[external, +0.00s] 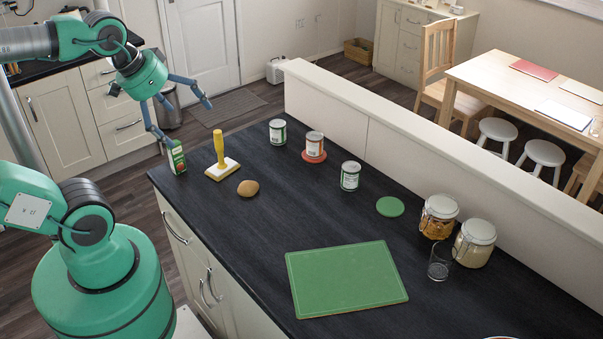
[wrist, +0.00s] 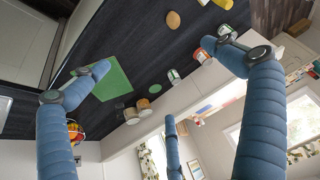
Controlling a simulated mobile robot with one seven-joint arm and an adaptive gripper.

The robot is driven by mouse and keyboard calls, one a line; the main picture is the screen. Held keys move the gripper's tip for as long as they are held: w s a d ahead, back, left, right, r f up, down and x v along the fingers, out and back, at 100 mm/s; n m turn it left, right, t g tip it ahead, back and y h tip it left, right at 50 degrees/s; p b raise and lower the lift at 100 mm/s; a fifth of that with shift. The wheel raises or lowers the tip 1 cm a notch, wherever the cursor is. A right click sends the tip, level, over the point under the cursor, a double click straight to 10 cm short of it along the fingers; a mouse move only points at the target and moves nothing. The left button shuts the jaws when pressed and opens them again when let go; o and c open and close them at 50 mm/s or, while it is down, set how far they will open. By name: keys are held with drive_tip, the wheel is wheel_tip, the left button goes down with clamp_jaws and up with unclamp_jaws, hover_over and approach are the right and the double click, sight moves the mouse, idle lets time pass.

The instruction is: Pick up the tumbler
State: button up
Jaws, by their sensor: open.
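The tumbler (external: 438,264) is a clear, empty-looking glass standing upright on the dark counter (external: 240,230), toward its right side. It stands just in front of two lidded jars and right of the green board. In the wrist view I cannot make it out clearly near the jars. My gripper (external: 186,121) is open and empty, raised near the counter's far left end, well away from the tumbler. Its blue fingers are spread wide in the wrist view (wrist: 165,75).
Two jars (external: 473,243) (external: 437,217) stand close behind the tumbler. A green board (external: 345,280) lies left of it. A green carton (external: 177,158), a yellow-handled tool (external: 220,155), a potato-like item (external: 248,188) and several cans (external: 350,177) stand farther left. A raised ledge (external: 400,145) runs behind.

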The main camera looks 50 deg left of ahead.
drive_tip(key=c, duration=0.7)
